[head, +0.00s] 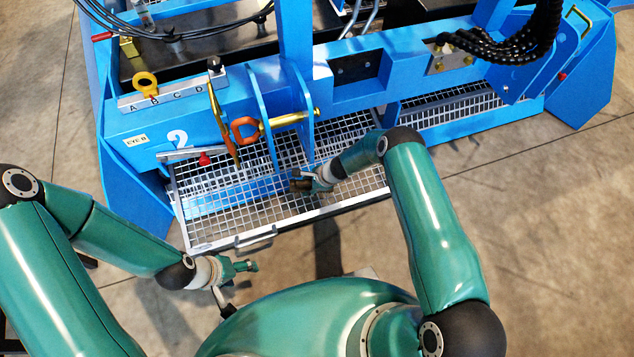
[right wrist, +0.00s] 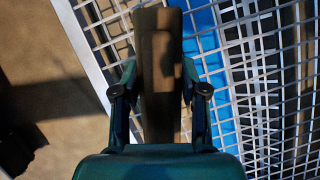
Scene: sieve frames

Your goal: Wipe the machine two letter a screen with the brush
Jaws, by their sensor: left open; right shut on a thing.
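The blue machine marked 2 (head: 177,138) stands ahead, with a plate lettered A to D (head: 170,92) on its top edge. A white wire-mesh screen (head: 350,190) juts out from its front; I cannot read a letter on it. My right gripper (head: 308,181) is over this mesh, shut on the brush (head: 297,184). In the right wrist view the brush (right wrist: 157,75) is a brown block between the two fingers, with mesh behind it. Its bristles are hidden, and I cannot tell whether it touches the mesh. My left gripper (head: 238,268) is open and empty, short of the screen's front edge.
An orange shackle (head: 244,130) and a brass pin (head: 290,119) stick out above the mesh. Another mesh screen (head: 470,108) lies to the right. Black hoses (head: 510,45) hang at upper right. The concrete floor at right is clear.

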